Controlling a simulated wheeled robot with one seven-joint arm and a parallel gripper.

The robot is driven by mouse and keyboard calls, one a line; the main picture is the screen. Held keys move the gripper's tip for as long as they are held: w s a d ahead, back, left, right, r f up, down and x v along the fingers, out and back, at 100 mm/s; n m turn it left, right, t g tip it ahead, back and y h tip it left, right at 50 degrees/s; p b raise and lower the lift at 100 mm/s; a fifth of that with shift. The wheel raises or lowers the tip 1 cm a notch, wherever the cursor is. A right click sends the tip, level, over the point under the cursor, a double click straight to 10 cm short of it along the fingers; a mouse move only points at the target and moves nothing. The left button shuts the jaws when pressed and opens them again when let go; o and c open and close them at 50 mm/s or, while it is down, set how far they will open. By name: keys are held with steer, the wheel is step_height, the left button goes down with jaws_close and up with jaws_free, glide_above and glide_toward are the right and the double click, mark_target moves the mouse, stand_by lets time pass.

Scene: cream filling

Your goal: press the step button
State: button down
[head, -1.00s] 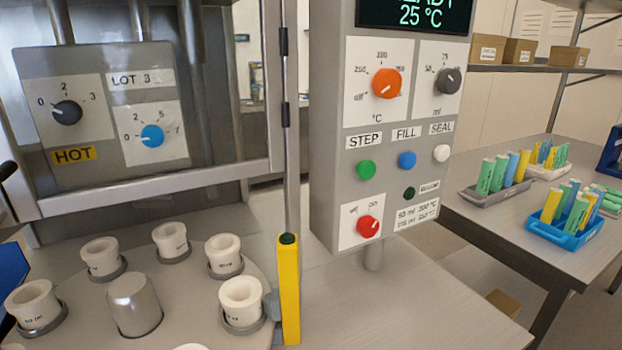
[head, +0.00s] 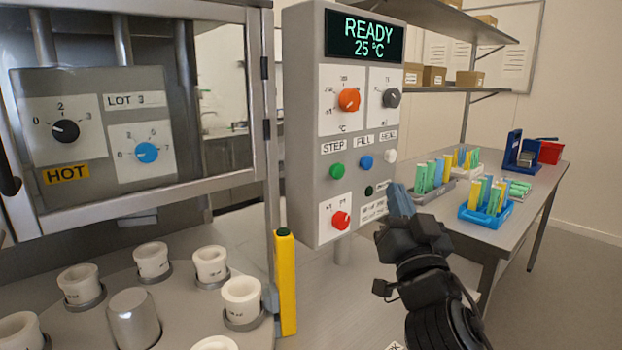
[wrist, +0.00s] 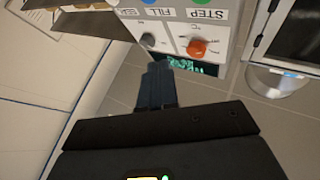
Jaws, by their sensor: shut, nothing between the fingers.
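The green step button (head: 337,171) sits under the STEP label on the grey control panel (head: 300,120), left of the blue fill button (head: 366,162) and the white seal button (head: 390,156). My gripper (head: 399,198) is shut and empty, in front of the panel's lower right side, to the right of and below the step button. It looks apart from the button. In the wrist view my shut fingers (wrist: 158,75) point towards the panel, which appears upside down; the STEP label (wrist: 207,14) is at the top and the green button is barely visible at the edge.
An orange knob (head: 349,100), a grey knob (head: 391,97) and a red knob (head: 341,220) stick out from the panel. A yellow post (head: 286,285) and white cups (head: 211,265) stand at left. Tube racks (head: 487,214) sit on the right table.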

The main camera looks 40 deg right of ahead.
mark_target(337, 171)
steer(key=shift+w+r, duration=0.15)
steer(key=shift+r, duration=0.2)
steer(key=shift+a, duration=0.1)
steer(key=shift+w, duration=0.1)
steer(key=w+b, duration=0.2)
steer(key=w, duration=0.6)
steer(key=shift+w+a, duration=0.15)
steer(key=shift+w, duration=0.15)
steer(key=shift+w, duration=0.1)
stand_by(1.8)
steer(key=shift+w+b, duration=0.35)
steer(key=shift+b, duration=0.05)
